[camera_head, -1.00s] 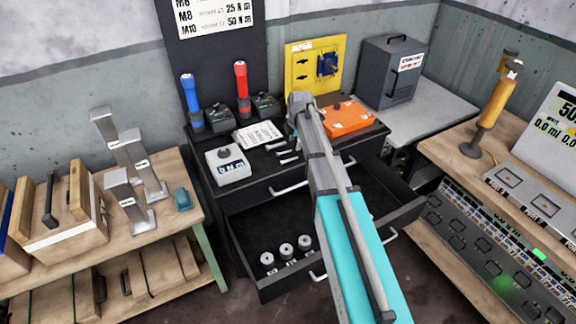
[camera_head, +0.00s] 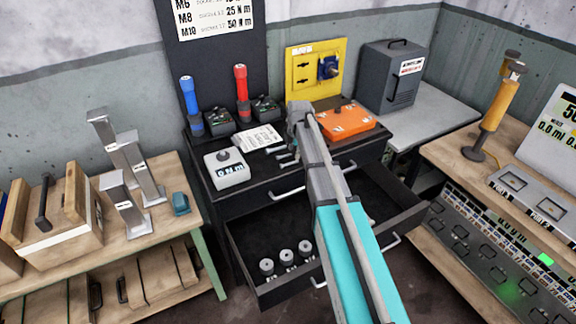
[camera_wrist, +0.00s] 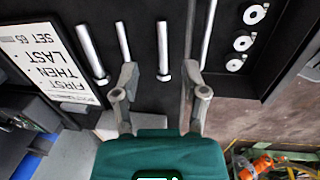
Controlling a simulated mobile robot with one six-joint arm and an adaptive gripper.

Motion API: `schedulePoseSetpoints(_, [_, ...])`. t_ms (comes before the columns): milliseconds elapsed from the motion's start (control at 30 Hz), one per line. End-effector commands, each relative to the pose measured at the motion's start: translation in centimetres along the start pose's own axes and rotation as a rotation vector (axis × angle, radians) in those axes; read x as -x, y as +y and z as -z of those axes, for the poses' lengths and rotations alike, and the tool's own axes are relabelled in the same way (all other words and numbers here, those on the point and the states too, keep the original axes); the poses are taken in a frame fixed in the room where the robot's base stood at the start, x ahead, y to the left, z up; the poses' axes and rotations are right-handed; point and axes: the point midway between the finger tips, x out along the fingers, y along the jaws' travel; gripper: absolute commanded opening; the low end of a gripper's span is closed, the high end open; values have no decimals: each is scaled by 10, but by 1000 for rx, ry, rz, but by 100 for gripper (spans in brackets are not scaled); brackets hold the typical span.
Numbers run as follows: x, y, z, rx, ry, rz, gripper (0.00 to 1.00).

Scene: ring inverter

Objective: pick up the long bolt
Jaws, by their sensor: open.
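Several grey bolts lie side by side on the dark top of the tool cabinet. In the wrist view, one bolt (camera_wrist: 163,45) lies between my gripper's fingertips (camera_wrist: 160,76), its head toward me. A second bolt (camera_wrist: 124,42) is partly hidden by the left finger. A third bolt (camera_wrist: 91,52) lies further left, beside the printed card. I cannot tell for sure which is longest. My gripper is open, with no visible contact on a bolt. In the head view, my gripper (camera_head: 299,122) is over the cabinet top (camera_head: 258,187), near the bolts (camera_head: 287,162).
A white gauge box (camera_head: 227,170) and a printed card (camera_head: 258,138) stand left of the bolts. An orange case (camera_head: 345,120) is to the right. Below, an open drawer (camera_head: 262,235) holds three round metal pieces (camera_head: 285,257). A yellow board (camera_head: 316,70) stands behind.

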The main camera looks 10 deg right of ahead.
Motion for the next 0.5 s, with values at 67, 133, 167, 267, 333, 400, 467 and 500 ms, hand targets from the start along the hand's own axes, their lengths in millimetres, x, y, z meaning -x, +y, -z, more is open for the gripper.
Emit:
schedulePoseSetpoints(67, [-4, 0, 1, 0, 0, 0, 57])
schedulePoseSetpoints(133, [-8, -1, 2, 0, 0, 0, 57])
schedulePoseSetpoints(167, [-10, -1, 2, 0, 0, 0, 57])
schedulePoseSetpoints(267, [-18, -2, 4, 1, 0, 0, 57])
schedulePoseSetpoints(333, [-23, -3, 4, 0, 0, 0, 57])
schedulePoseSetpoints(400, [-28, -3, 5, -1, 0, 0, 57])
schedulePoseSetpoints(467, [-33, -4, 6, -1, 0, 0, 57])
schedulePoseSetpoints(500, [-36, -4, 6, -1, 0, 0, 57])
